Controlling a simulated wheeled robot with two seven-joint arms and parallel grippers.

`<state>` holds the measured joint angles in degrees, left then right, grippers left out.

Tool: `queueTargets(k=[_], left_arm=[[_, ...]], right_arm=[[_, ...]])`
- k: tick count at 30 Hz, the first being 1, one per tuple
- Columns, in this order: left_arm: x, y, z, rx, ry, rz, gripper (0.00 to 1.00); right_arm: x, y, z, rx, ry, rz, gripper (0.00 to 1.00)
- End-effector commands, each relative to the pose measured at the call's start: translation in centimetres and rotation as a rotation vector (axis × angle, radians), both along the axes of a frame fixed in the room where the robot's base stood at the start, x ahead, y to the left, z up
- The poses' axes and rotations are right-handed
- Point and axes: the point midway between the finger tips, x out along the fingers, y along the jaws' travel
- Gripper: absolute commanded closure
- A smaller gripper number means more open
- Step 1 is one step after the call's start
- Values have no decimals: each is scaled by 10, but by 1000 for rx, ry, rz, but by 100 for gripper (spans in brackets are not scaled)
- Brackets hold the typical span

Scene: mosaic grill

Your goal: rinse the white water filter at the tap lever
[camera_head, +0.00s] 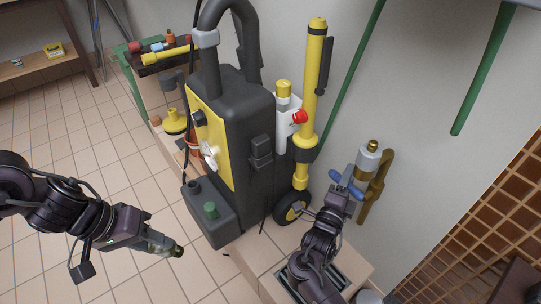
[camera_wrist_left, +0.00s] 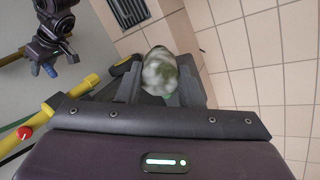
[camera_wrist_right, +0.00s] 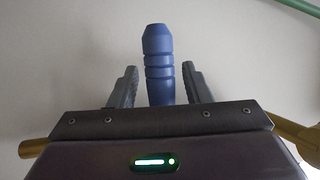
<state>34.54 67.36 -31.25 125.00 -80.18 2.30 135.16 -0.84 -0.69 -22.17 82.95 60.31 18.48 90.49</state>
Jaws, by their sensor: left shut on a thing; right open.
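My left gripper (camera_head: 160,243) is shut on the water filter (camera_wrist_left: 158,72), held in the air over the tiled floor, left of the basin. The filter is a rounded white body mottled with dark green patches; only its end shows past the fingers. The blue tap lever (camera_head: 345,185) sits on the wall tap (camera_head: 369,158), which has a silver body and brass pipe. My right gripper (camera_head: 342,200) is open at the lever. In the right wrist view the lever (camera_wrist_right: 158,65) stands between the two fingers, with gaps on both sides.
A black and yellow pressure washer (camera_head: 250,130) stands between my arms, with a yellow lance (camera_head: 315,75) beside it. A drain grate (camera_head: 285,285) in the tiled ledge lies below my right arm. Open floor (camera_head: 60,140) is at the left.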

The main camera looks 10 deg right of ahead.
Motion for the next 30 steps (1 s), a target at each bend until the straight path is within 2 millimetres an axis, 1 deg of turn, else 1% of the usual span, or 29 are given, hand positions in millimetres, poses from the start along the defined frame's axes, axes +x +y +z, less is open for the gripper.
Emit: queueTargets(k=[9, 10, 18, 20, 26, 28, 30], left_arm=[[0, 0, 1, 0, 0, 0, 100], [0, 0, 1, 0, 0, 0, 100], [0, 0, 1, 0, 0, 0, 100], [0, 0, 1, 0, 0, 0, 100], [0, 0, 1, 0, 0, 0, 100], [0, 0, -1, 0, 0, 0, 100], [0, 0, -4, 0, 0, 0, 100]], right_arm=[[-1, 0, 0, 0, 2, 1, 56], [-1, 0, 0, 0, 2, 1, 57], [0, 0, 0, 0, 2, 1, 93], [0, 0, 0, 0, 1, 0, 100], [0, -1, 0, 0, 1, 0, 100], [0, -4, 0, 4, -4, -1, 100], [0, -12, -1, 11, -16, -1, 100]])
